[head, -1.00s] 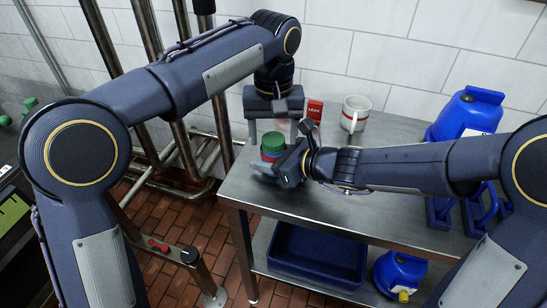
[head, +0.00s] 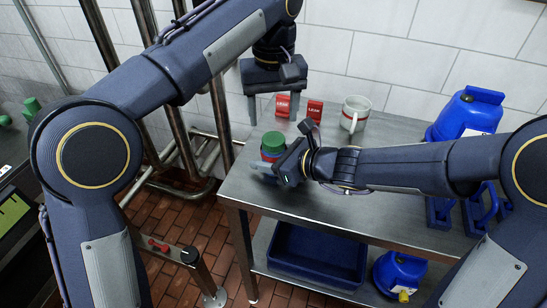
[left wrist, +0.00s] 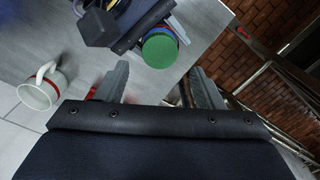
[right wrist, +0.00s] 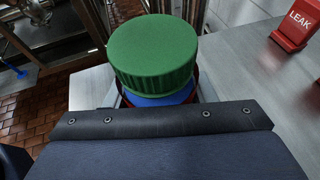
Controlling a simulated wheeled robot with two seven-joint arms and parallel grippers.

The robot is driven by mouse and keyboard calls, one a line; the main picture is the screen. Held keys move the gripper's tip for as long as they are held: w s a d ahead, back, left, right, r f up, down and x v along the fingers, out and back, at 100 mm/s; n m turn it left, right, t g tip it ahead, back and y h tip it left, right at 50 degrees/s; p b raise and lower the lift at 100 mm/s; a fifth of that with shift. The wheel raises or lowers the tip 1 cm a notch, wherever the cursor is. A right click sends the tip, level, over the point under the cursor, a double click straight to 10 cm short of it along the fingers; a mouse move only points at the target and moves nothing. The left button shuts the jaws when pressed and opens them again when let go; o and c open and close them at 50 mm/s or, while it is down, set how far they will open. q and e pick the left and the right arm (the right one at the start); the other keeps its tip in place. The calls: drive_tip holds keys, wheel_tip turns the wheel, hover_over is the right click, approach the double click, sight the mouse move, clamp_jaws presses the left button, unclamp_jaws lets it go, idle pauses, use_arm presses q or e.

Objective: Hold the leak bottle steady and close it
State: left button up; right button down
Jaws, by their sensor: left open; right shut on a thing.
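The leak bottle has a ribbed green cap (head: 273,140), which sits on top of it at the left end of the steel table. The cap also shows large in the right wrist view (right wrist: 152,50), with a blue part and a dark red ring below it. My right gripper (head: 268,170) is shut on the bottle below the cap, and its body hides much of the bottle. My left gripper (head: 272,115) is open and empty, above and behind the bottle. In the left wrist view the green cap (left wrist: 160,51) lies beyond the open fingers.
Two red LEAK signs stand at the table's back, one left (head: 283,106) and one right (head: 314,110). A white mug (head: 355,113) is beside them. A blue jerrycan (head: 467,114) stands at right. A blue bin (head: 316,256) and a blue container (head: 399,275) are on the lower shelf.

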sight(274, 138)
use_arm(q)
wheel_tip(274, 138, up, 2)
drive_tip(key=n, duration=0.3)
drive_tip(key=shift+r, duration=0.15)
drive_tip(key=shift+f, duration=4.05)
drive_tip(key=c, duration=1)
drive_tip(key=m, duration=0.2)
drive_tip(key=shift+m, duration=0.4)
